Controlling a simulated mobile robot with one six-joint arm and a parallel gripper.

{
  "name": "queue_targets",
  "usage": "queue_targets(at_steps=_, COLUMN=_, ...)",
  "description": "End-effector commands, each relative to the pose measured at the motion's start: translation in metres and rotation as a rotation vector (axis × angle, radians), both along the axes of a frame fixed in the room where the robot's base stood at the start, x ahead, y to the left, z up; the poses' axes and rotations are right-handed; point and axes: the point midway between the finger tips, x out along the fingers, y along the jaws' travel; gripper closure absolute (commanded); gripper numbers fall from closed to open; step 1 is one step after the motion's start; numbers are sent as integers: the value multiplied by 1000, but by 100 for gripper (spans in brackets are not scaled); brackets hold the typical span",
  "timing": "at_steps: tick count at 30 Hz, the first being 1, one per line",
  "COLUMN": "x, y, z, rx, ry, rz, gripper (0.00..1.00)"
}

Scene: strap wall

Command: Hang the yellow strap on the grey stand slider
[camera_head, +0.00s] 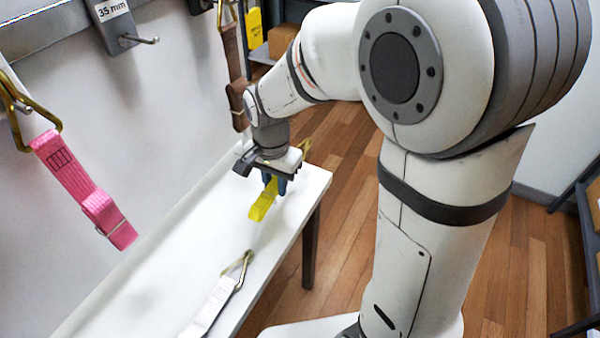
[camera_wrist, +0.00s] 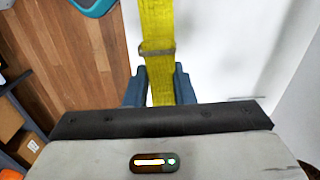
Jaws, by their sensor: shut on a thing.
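The yellow strap (camera_head: 262,203) is held in my gripper (camera_head: 276,181) over the far end of the white table. In the wrist view the yellow strap (camera_wrist: 158,25) runs between the two blue-grey fingers (camera_wrist: 160,88), with a metal slider or keeper across it just beyond them. A brass hook (camera_head: 304,146) shows beside the gripper. My gripper is shut on the strap. A grey slider (camera_head: 118,32) labelled "35 mm", with a metal peg, is on the wall rail at the upper left. Its peg is bare. I cannot tell whether it is the grey stand slider.
A pink strap (camera_head: 85,190) hangs on the wall at left. A brown strap (camera_head: 233,70) hangs farther back. A white strap with a brass hook (camera_head: 215,300) lies on the white table (camera_head: 130,285). Shelves with boxes (camera_head: 282,38) stand behind. Much of the tabletop is clear.

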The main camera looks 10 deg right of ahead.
Motion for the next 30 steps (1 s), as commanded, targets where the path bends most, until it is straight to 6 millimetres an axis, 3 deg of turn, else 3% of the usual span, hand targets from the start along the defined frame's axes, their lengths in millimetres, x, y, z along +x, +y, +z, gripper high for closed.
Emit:
queue_targets(at_steps=19, x=-1, y=0, z=-88, rx=-2, ry=5, rz=1, gripper=100)
queue_targets(at_steps=30, x=0, y=0, z=-96, rx=0, ry=0, rz=1, gripper=100)
